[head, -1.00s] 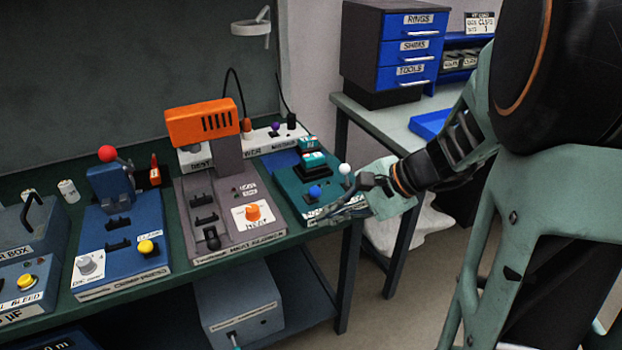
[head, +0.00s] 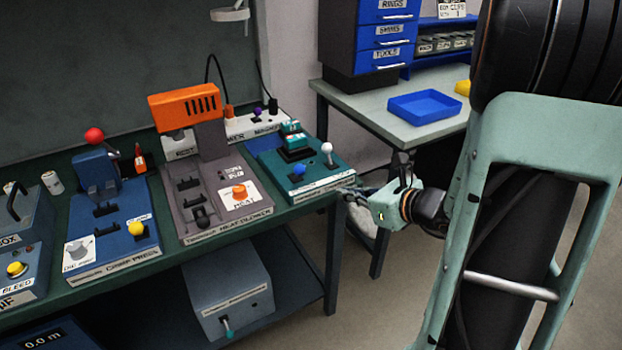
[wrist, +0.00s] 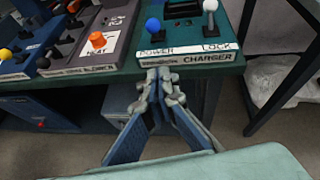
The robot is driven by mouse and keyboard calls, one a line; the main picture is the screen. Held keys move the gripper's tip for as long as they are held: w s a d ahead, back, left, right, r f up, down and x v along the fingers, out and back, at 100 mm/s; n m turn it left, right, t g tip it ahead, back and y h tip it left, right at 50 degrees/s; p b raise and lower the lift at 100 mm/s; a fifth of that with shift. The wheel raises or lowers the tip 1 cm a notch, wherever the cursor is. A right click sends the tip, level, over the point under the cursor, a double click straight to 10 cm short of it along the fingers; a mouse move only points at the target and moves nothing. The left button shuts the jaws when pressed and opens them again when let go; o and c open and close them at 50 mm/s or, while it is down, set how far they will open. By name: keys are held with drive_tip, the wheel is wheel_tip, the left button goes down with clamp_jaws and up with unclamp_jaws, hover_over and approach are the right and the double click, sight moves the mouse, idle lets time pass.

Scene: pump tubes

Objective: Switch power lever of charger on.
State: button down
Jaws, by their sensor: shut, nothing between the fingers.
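The charger (head: 313,177) is a teal device at the right front end of the bench. It also shows in the wrist view (wrist: 185,62), with labels reading POWER, LOCK and CHARGER on its front. The power lever has a blue knob (head: 298,169), above the POWER label in the wrist view (wrist: 152,25). The lock lever has a white knob (head: 327,148) and stands upright to its right (wrist: 210,6). My gripper (head: 346,191) is shut and empty, just off the charger's front edge. In the wrist view its fingertips (wrist: 161,78) meet below the POWER label; contact with the charger cannot be told.
The heat blower (head: 220,195) with an orange knob stands left of the charger, and the crimp press (head: 110,235) farther left. A power strip (head: 247,125) lies behind. A side table (head: 388,122) with a blue tray (head: 424,106) stands behind my arm. Open floor lies before the bench.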

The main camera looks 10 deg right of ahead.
approach(299, 172)
drive_tip(key=w+f, duration=0.4)
drive_tip(key=f, duration=0.1)
drive_tip(key=shift+w+a+r+b, duration=0.2)
drive_tip(key=shift+w+a+b, duration=0.15)
drive_tip(key=shift+w+a, duration=0.25)
drive_tip(key=shift+r+p, duration=0.15)
drive_tip(key=shift+p, duration=0.15)
drive_tip(key=shift+r+p, duration=0.15)
drive_tip(key=shift+p, duration=0.15)
drive_tip(key=shift+a+p, duration=0.1)
drive_tip(key=shift+p, duration=0.3)
